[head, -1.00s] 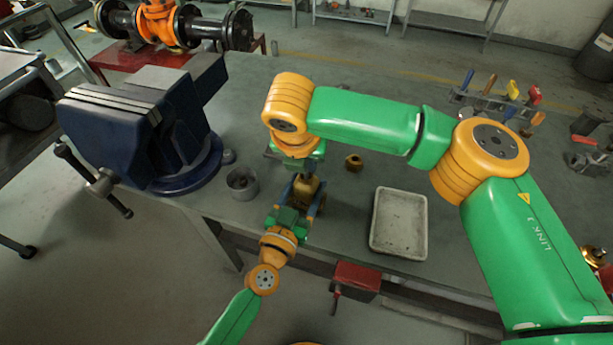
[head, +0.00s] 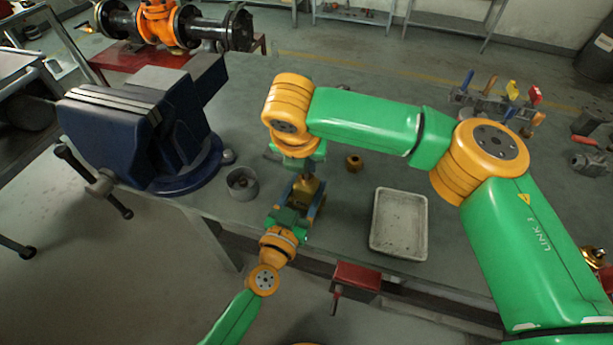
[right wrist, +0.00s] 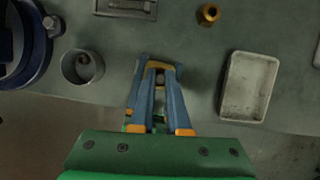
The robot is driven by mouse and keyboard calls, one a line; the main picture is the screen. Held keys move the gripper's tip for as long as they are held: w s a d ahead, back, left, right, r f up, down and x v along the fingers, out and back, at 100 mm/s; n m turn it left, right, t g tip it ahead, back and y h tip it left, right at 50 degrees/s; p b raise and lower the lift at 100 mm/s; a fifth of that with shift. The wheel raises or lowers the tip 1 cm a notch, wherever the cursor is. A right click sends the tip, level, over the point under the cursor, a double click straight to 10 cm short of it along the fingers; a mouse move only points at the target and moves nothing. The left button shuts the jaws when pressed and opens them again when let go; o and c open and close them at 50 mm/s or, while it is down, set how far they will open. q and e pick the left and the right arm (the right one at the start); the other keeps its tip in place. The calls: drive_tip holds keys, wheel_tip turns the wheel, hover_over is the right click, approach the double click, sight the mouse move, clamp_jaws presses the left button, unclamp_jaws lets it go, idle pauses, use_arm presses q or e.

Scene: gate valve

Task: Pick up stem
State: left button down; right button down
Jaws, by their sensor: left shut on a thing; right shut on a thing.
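A brass-coloured part (head: 306,188) is between the blue fingers of my left gripper (head: 308,203), near the front edge of the bench. My left gripper is shut on it. My right gripper reaches down from above and is mostly hidden by its own arm in the head view. In the right wrist view my right gripper (right wrist: 159,72) is shut, with a small greyish-brown round end (right wrist: 160,79) between its fingers. This looks like the stem, but most of it is hidden. I cannot tell how far it sits in the brass part.
A blue vise (head: 150,125) and a grey cup (head: 242,184) stand to the left. A small brass nut (head: 354,162) lies behind and right of the grippers. A pale tray (head: 399,223) lies to the right. A tool rack (head: 490,105) stands at the back right.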

drive_tip(key=shift+r, duration=0.1)
wheel_tip(320, 180, up, 18)
use_arm(q)
drive_tip(key=shift+c, duration=0.2)
unclamp_jaws()
